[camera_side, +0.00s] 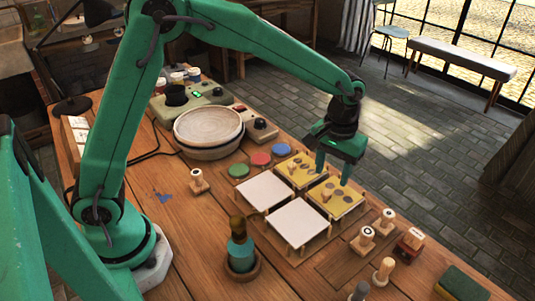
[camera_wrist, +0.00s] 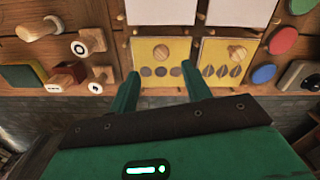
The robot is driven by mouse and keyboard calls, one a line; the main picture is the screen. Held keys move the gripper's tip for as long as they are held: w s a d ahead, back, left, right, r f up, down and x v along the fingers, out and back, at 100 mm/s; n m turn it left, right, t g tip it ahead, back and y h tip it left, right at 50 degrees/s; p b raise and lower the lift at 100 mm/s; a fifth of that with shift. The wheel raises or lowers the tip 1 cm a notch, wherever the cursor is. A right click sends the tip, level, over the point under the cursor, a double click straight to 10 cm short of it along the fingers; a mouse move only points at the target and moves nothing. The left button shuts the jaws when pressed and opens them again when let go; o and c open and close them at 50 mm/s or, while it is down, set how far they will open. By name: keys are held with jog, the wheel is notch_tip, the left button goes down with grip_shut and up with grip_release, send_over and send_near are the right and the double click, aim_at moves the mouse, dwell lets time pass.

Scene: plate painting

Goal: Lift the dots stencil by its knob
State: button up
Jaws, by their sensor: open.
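The dots stencil is a yellow plate (camera_wrist: 144,47) with a row of round holes and a round wooden knob (camera_wrist: 161,52), at the middle of the wrist view. In the side view this stencil (camera_side: 346,201) is the nearer of two yellow plates on a low rack, its knob (camera_side: 327,193) standing up. My gripper (camera_side: 333,181) is open and empty above it, pointing down. In the wrist view its fingertips (camera_wrist: 160,70) lie to either side of the row of holes, with the knob a little beyond them. The height gap is hard to tell.
A second yellow stencil with leaf-shaped holes (camera_wrist: 213,46) and its own knob sits close beside. White square tiles (camera_side: 298,222) stand next to the stencils. Wooden stamps (camera_side: 367,238) stand at the near side, coloured discs (camera_side: 261,159) and a round turntable (camera_side: 208,127) behind.

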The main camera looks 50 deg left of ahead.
aim_at(327, 192)
jog(key=shift+f, duration=0.15)
jog(key=shift+s+a+f, duration=0.1)
jog(key=shift+s+f, duration=0.05)
jog(key=shift+f, duration=3.6)
jog(key=c, duration=1)
